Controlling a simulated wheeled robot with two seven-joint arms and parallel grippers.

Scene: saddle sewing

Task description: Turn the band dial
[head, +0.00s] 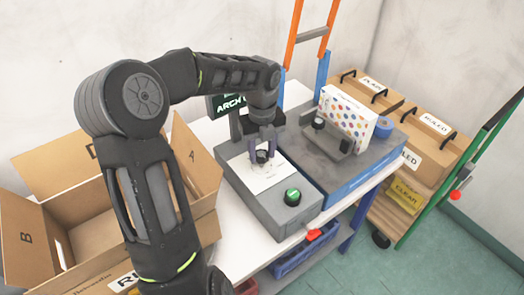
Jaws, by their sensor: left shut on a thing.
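The band dial (262,157) is a small dark knob on the white top plate of a grey machine box (247,205). My left gripper (262,150) comes down over the dial from above, its two fingers on either side of it, shut on it. The dial's markings are too small to read. A green button (292,196) sits at the near right corner of the same box. My right gripper is not in view.
An open cardboard box (45,185) stands at the left. A dotted white carton (345,118) and a blue tape roll (383,127) are on the grey unit to the right. Labelled wooden crates (430,130) and a green rail (470,155) stand farther right.

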